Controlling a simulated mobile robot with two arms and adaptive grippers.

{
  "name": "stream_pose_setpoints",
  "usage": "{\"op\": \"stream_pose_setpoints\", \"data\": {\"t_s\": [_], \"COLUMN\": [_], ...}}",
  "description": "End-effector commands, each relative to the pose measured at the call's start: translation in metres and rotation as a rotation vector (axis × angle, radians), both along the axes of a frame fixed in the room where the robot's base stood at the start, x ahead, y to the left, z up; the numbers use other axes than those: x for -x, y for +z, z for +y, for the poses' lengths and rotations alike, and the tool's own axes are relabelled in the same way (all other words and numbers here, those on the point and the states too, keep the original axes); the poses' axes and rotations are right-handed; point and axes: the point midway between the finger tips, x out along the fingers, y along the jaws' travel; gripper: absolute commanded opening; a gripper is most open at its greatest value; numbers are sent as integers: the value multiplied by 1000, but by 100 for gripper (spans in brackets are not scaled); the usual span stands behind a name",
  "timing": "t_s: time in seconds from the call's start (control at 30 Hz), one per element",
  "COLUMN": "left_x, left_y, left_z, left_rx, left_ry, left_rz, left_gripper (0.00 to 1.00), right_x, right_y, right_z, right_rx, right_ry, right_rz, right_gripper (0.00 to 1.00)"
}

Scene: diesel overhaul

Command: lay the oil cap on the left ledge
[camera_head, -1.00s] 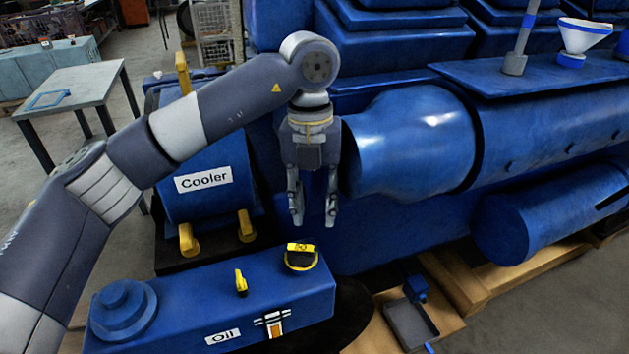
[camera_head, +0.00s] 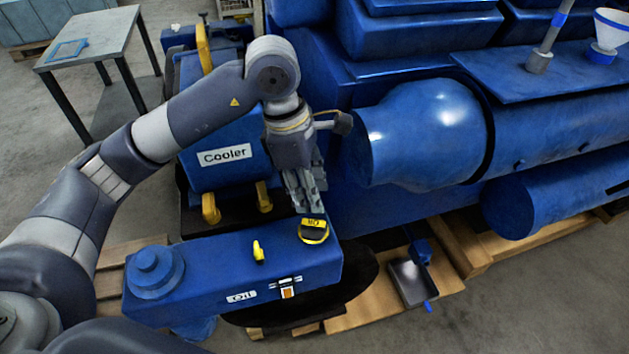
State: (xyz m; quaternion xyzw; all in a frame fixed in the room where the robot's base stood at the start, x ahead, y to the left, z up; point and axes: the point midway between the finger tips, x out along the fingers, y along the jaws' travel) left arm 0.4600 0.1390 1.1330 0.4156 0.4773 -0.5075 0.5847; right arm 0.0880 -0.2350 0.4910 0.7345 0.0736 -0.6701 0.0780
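A flat blue ledge (camera_head: 525,85) runs along the engine at upper right; I cannot tell which surface is the left ledge. My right gripper is out of view.
The blue Cooler unit (camera_head: 205,175) stands behind the Oil box. A small yellow handle (camera_head: 258,251) rises from the box top. The big blue engine cylinder (camera_head: 420,135) is close right of my gripper. A grey table (camera_head: 105,35) stands at upper left; a dark tray (camera_head: 411,283) lies on the pallet.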

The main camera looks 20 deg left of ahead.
Motion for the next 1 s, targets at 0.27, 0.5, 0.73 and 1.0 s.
{"op": "stream_pose_setpoints", "data": {"t_s": [0.27, 0.5, 0.73, 1.0], "left_x": [0, 0, 0, 0], "left_y": [-24, -53, -79, -89], "left_z": [0, 0, 0, 0], "left_rx": [-1, 0, -1, 0], "left_ry": [3, 4, 4, 4], "left_rz": [3, 3, 1, 1], "left_gripper": [33, 33, 33, 33], "right_x": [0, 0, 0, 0], "right_y": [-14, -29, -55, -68], "right_z": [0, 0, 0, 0], "right_rx": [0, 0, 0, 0], "right_ry": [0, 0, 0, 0], "right_rz": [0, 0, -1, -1], "right_gripper": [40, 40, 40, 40]}}
